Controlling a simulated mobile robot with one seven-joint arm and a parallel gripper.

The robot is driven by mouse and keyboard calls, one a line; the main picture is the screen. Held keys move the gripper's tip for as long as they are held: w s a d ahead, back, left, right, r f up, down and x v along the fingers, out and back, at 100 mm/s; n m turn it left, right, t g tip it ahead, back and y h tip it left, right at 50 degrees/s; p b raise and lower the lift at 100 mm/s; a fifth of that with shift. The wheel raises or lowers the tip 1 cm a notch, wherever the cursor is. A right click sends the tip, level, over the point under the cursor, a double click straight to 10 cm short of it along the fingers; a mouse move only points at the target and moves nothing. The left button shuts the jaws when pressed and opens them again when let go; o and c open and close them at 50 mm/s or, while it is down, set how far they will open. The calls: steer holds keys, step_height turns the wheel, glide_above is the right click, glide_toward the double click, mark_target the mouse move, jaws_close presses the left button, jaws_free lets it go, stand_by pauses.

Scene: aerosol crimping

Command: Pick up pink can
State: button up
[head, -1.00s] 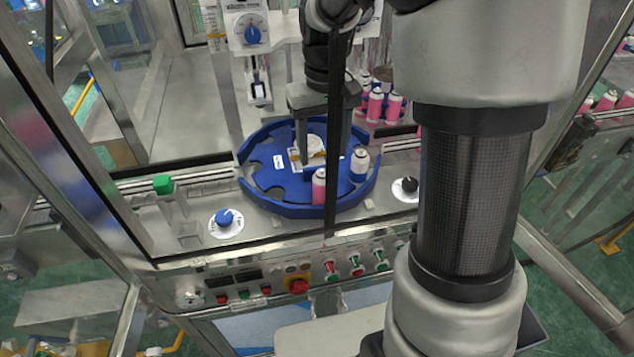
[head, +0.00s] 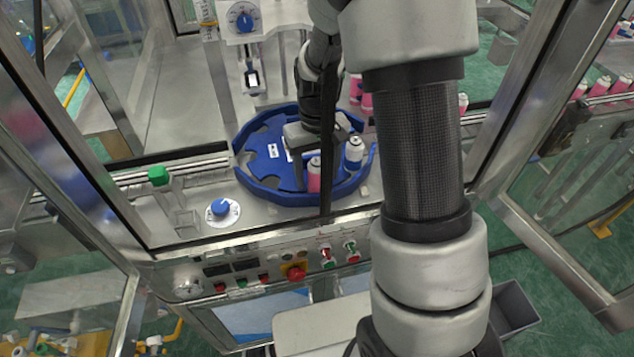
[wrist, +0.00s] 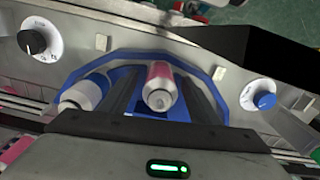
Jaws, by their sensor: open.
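The pink can (head: 314,174), with a silver-white top, stands upright at the front of the blue round turntable (head: 262,191). It also shows in the wrist view (wrist: 159,88), between the two dark fingers of my gripper (wrist: 160,97). My gripper (head: 313,178) is open around the can, with a finger on either side. I cannot tell whether either finger touches it. A blue can with a white top (head: 353,153) stands to the right on the turntable, and it shows just outside the left finger in the wrist view (wrist: 84,93).
A blue knob (head: 220,208) and a green button (head: 158,176) sit on the metal deck left of the turntable. A row of control buttons (head: 293,272) runs along the front panel. More pink cans (head: 366,102) stand behind the turntable. Metal frame posts flank the station.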

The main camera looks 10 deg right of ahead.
steer(key=c, duration=1.1)
step_height(320, 180, up, 10)
steer(key=shift+r, duration=0.1)
steer(key=shift+c, duration=0.2)
steer(key=shift+r+p, duration=1.65)
steer(key=shift+r, duration=0.85)
steer(key=shift+f, duration=0.1)
